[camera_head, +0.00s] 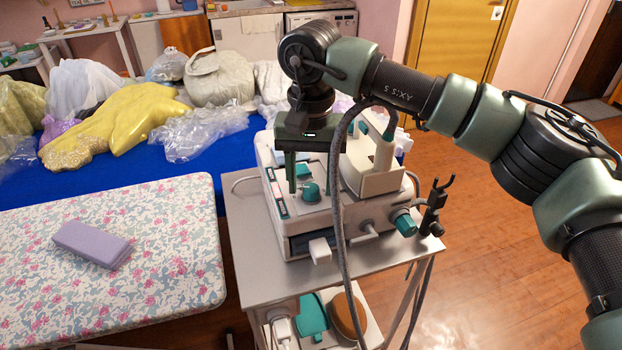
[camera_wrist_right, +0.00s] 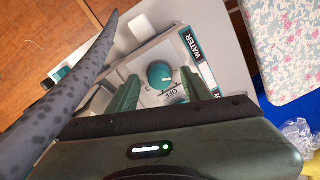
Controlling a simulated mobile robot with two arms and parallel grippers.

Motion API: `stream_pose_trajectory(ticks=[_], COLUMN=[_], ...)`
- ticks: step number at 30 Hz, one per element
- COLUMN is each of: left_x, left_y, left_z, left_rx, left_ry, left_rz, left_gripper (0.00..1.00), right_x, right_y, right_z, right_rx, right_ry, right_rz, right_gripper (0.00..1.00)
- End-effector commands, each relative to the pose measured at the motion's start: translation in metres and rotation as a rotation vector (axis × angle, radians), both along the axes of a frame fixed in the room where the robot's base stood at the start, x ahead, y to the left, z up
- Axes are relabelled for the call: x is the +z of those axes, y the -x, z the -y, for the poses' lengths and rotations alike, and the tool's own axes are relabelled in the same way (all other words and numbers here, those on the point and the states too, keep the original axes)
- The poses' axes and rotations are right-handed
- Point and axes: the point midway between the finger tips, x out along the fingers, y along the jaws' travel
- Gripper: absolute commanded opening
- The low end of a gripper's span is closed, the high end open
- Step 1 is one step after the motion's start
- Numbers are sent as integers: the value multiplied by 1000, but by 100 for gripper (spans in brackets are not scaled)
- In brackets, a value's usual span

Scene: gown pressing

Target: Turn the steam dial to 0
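The steam station (camera_head: 345,215) is a cream appliance on a metal cart, with a teal dial (camera_head: 309,192) on its top panel. In the right wrist view the round teal dial (camera_wrist_right: 159,74) has a pale mark, and the panel near it reads "OFF". A "0" is too small to make out. My right gripper (camera_head: 311,182) points down over the panel. In the wrist view its two green fingers (camera_wrist_right: 159,77) are apart, one on each side of the dial. I cannot tell whether they touch it. My left gripper is not in view.
A grey hose (camera_head: 340,190) hangs in front of the station. An iron (camera_head: 378,165) stands at its right, beside a teal side knob (camera_head: 404,222). A floral ironing board (camera_head: 170,215) with a folded lilac cloth (camera_head: 92,244) is at the left. Bagged garments lie behind.

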Motion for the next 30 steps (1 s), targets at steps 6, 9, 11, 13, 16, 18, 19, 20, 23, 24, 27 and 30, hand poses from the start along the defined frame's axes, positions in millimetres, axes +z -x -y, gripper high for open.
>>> stream_pose_trajectory(ticks=[6, 9, 11, 13, 16, 18, 19, 20, 23, 24, 27, 30], left_x=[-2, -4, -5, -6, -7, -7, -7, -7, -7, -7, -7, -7], left_y=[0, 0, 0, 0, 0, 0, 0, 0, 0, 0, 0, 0], left_z=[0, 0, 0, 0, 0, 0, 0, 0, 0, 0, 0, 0], left_rx=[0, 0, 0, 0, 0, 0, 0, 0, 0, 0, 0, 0], left_ry=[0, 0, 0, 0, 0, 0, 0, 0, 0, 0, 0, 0], left_rz=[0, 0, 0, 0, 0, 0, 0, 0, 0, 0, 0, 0], left_gripper=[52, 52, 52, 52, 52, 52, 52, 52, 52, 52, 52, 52], right_x=[10, 26, 37, 49, 64, 71, 73, 75, 78, 78, 78, 78], right_y=[0, 0, -1, 0, 0, 0, 0, 0, 0, 0, 0, 0], right_z=[0, -1, 0, 0, -1, 0, 0, 0, 0, 0, 0, 0], right_rx=[0, 1, -1, 0, -1, -1, 0, 0, 1, 1, 1, 1], right_ry=[1, -1, -1, 0, -1, 0, 0, 0, 0, 0, 0, 0], right_rz=[1, 2, 3, 2, 2, 2, 1, 1, 0, 0, -1, 0], right_gripper=[49, 49, 49, 49, 49, 49, 49, 49, 49, 49, 49, 49])
